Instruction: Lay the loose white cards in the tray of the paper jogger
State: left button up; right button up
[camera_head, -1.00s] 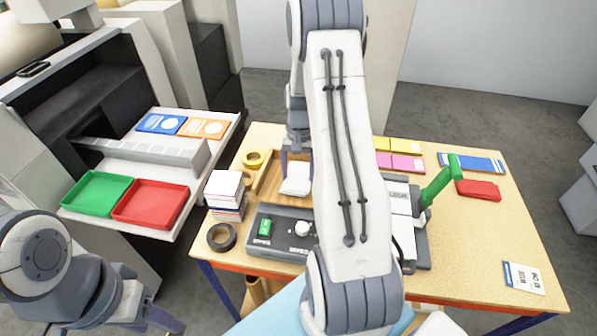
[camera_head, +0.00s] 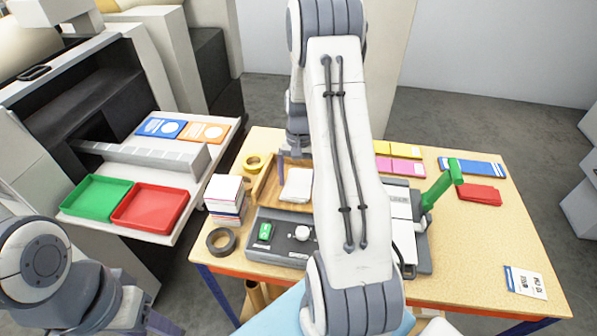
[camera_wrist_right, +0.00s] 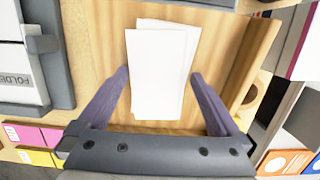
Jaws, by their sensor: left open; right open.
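Two or more loose white cards (camera_head: 297,185) lie slightly fanned in a light wooden tray (camera_head: 267,186), behind a grey unit (camera_head: 281,225) with a green switch and white knob. The right wrist view shows the cards (camera_wrist_right: 157,75) on the tray floor (camera_wrist_right: 225,55). My right gripper (camera_wrist_right: 160,98) is open, one finger on each side of the cards with a gap at both. In the head view, my arm hides most of that gripper. My left gripper (camera_head: 152,324) is open and empty at the bottom left, cut off by the picture's edge.
A stack of cards (camera_head: 226,193), black tape (camera_head: 221,240) and yellow tape (camera_head: 253,162) stand left of the tray. A machine with a green lever (camera_head: 440,187) stands right. Green (camera_head: 96,195) and red (camera_head: 150,206) trays sit on the left shelf. The table's right front is mostly clear.

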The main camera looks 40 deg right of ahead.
notch_tip(320, 180, up, 10)
jog(key=w+d+b, duration=0.1)
jog(key=b, duration=0.1)
jog(key=shift+d, duration=0.1)
dwell(0.4)
